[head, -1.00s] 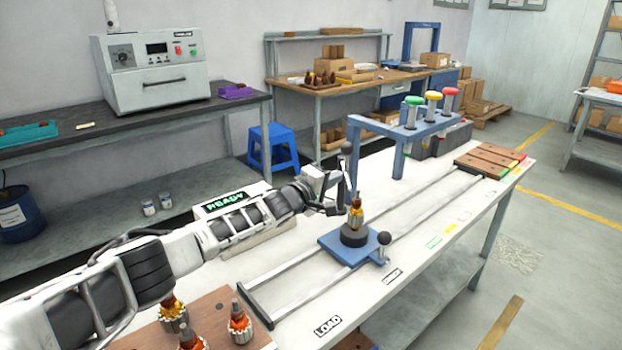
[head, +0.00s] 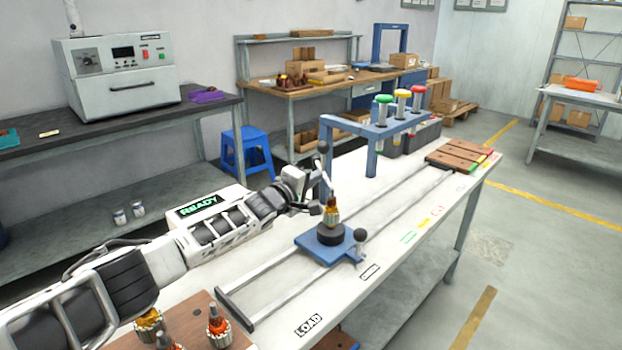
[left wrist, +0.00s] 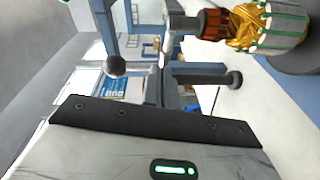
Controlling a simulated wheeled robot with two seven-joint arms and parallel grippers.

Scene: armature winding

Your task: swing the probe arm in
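The blue carriage (head: 310,243) sits on two rails with a dark round holder (head: 331,234). An armature (head: 331,212) stands upright in the holder, its copper winding and orange commutator also large in the left wrist view (left wrist: 262,27). Just behind it stands a blue frame (head: 325,125). A dark ball knob (head: 322,147) shows at its near post; a ball knob also shows in the left wrist view (left wrist: 115,67). I cannot clearly make out the probe arm's full shape. My left gripper (head: 318,200) is beside the armature, left of it; its fingertips are unclear. My right gripper is not visible.
A box reading READY (head: 206,207) stands behind my left arm. Green, yellow and red-topped cylinders (head: 402,110) stand in the frame. A second ball knob (head: 360,235) is at the carriage's right. More armatures (head: 217,322) stand on a brown board at front left.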

